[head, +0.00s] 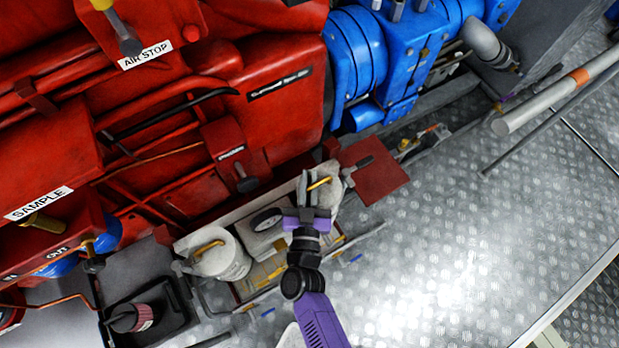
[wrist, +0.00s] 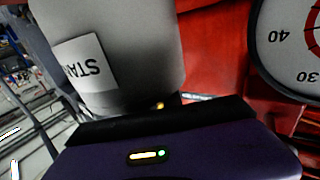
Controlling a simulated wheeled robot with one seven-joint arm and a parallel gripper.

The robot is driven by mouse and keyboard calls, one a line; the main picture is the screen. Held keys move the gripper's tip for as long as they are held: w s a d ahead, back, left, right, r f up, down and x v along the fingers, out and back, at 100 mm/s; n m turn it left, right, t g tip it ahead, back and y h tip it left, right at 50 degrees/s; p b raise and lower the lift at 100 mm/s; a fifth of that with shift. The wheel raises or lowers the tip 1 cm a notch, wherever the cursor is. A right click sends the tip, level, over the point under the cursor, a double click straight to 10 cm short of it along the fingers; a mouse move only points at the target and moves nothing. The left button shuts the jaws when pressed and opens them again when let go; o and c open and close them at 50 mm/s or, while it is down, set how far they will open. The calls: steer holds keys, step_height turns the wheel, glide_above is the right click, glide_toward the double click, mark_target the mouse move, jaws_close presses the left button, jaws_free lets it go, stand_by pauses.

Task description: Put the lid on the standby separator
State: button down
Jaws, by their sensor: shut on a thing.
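The standby separator is the grey-white cylinder (head: 328,190) at the right end of the separator group in the head view. In the wrist view its side (wrist: 110,40) fills the upper left, with an upside-down label reading "STA". A yellow handle (head: 319,183), which looks like the lid's handle, shows at its top beside my fingers. My gripper (head: 305,188) is at the separator's top, shut, apparently on the lid by this handle. My fingers and wrist hide the grip and part of the rim, so I cannot tell how the lid sits.
A second separator (head: 222,262) with a yellow handle stands to the left, with a round gauge (head: 266,220) between. The gauge is large in the wrist view (wrist: 292,45). The red engine (head: 265,110) and a red plate (head: 378,170) are close. Metal floor (head: 450,240) is open at right.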

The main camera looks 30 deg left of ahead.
steer(key=shift+f+b, duration=0.85)
steer(key=shift+f, duration=0.15)
stand_by(0.5)
steer(key=c, duration=1.4)
jaws_free()
steer(key=v, duration=0.7)
steer(key=shift+s+d, duration=0.2)
steer(key=shift+s, duration=0.15)
steer(key=s+d+r+m+h, duration=0.2)
steer(key=s+d+r, duration=0.15)
steer(key=d, duration=0.55)
steer(key=s+d+r+m+h, duration=0.1)
steer(key=s+d+r, duration=0.3)
steer(key=d, duration=0.6)
steer(key=s+d+r+m+g+h, duration=0.1)
steer(key=s+d+r+h, duration=0.3)
steer(key=s+d+r, duration=0.6)
steer(key=d+r+m, duration=0.1)
steer(key=d+r, duration=0.2)
steer(key=d, duration=0.1)
steer(key=shift+s+h, duration=0.35)
steer(key=shift+h, duration=0.05)
